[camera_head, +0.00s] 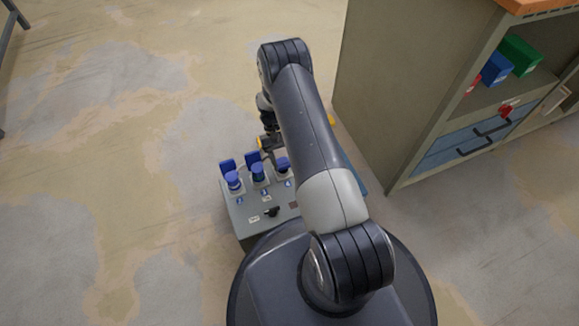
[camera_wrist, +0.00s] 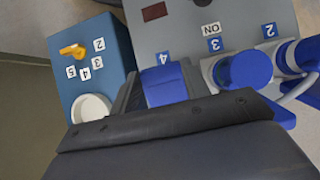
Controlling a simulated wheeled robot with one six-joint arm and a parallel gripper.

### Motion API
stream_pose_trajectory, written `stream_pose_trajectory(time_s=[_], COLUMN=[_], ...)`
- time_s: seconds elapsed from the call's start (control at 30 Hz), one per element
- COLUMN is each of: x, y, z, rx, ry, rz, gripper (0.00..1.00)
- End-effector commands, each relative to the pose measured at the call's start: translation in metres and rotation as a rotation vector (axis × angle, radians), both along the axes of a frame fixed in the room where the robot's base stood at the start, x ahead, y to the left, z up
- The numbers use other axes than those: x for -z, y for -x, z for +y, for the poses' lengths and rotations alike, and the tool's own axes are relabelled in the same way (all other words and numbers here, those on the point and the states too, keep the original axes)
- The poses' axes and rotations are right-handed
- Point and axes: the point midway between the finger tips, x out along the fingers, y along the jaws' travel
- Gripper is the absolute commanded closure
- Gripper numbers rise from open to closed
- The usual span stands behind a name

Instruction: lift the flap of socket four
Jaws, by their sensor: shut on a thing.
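The blue flap of socket four (camera_wrist: 164,84) shows in the wrist view beside the label 4 (camera_wrist: 163,58), between the fingers of my gripper (camera_wrist: 160,92). My gripper is shut on this flap. The flap's lower part is hidden behind the dark gripper body, and I cannot tell how far it is tilted. In the head view, socket four (camera_head: 283,164) is the rightmost blue socket on the grey box (camera_head: 238,213), and my gripper (camera_head: 269,150) is right behind it, partly hidden by my arm.
Sockets three (camera_head: 257,172) and two (camera_head: 233,180) hold blue plugs, with raised flaps behind. A blue box (camera_wrist: 107,42) with an orange switch (camera_wrist: 73,51) stands beside the grey box. A cabinet (camera_head: 420,100) stands to the right.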

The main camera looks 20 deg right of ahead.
Motion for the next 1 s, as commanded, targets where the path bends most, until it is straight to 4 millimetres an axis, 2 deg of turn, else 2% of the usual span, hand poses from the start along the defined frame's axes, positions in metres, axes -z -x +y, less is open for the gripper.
stream_pose_trajectory(time_s=[0.03,0.5,1.0], x=[0.007,-0.004,-0.009], y=[-0.005,-0.022,-0.026], z=[0.001,0.001,0.001], rx=[-0.001,0.0,0.0], ry=[0.0,-0.001,-0.001], rz=[0.028,0.289,0.358], gripper=[0.97,0.97,0.97])
